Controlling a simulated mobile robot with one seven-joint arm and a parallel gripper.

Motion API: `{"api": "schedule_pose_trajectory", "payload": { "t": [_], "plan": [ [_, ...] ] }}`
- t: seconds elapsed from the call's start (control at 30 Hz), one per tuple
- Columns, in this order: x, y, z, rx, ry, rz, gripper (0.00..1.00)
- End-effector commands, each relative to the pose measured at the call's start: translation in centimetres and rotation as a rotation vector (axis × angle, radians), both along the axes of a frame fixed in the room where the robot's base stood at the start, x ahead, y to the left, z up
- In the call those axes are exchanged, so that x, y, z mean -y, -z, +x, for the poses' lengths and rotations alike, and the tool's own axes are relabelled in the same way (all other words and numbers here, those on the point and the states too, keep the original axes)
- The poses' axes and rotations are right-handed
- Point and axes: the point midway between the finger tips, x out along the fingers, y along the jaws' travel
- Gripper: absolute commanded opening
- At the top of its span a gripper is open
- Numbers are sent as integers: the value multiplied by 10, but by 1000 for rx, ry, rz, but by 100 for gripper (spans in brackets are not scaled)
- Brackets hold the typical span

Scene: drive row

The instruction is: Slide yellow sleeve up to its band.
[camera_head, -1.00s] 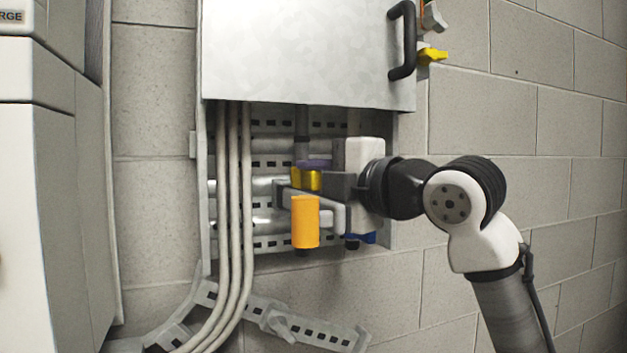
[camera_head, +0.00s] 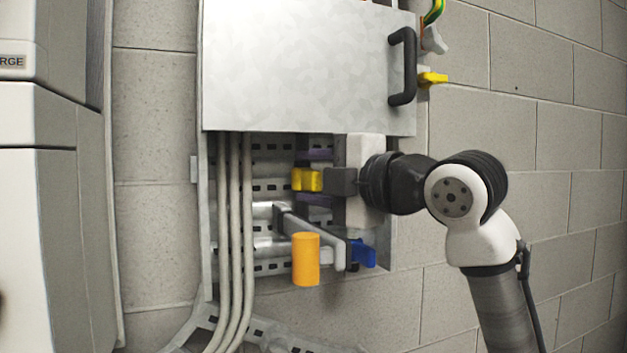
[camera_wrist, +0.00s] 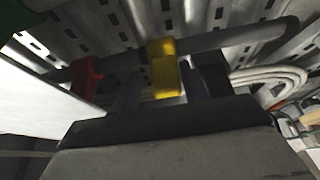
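The yellow sleeve (camera_head: 306,179) is in the recess below the grey panel, left of my gripper (camera_head: 314,179). In the wrist view the yellow sleeve (camera_wrist: 165,72) sits on a grey rod (camera_wrist: 225,38). The dark fingers of my gripper (camera_wrist: 165,90) flank it closely on both sides. In the head view one purple-grey finger shows just above the sleeve and one just below. The gripper appears shut on the sleeve, though the exact contact is hard to see. The band is not clearly visible; the upper finger and the panel hide the rod there.
A grey panel (camera_head: 300,65) with a black handle (camera_head: 403,66) hangs above. An orange cylinder (camera_head: 305,260) on a grey bar stands out below the sleeve. Grey cables (camera_head: 234,240) run at left. A blue piece (camera_head: 363,254) is below right; a red piece (camera_wrist: 85,76) is on the rod.

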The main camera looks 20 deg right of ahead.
Motion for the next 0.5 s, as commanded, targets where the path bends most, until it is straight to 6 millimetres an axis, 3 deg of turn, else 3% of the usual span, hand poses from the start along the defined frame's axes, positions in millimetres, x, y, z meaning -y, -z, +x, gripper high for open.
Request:
{"api": "schedule_pose_trajectory", "payload": {
  "t": [0.33, 0.5],
  "plan": [
    [0, 2, -1, -5, -1, -2, 49],
    [8, 4, -18, -3, 1, -1, 49]
  ]
}}
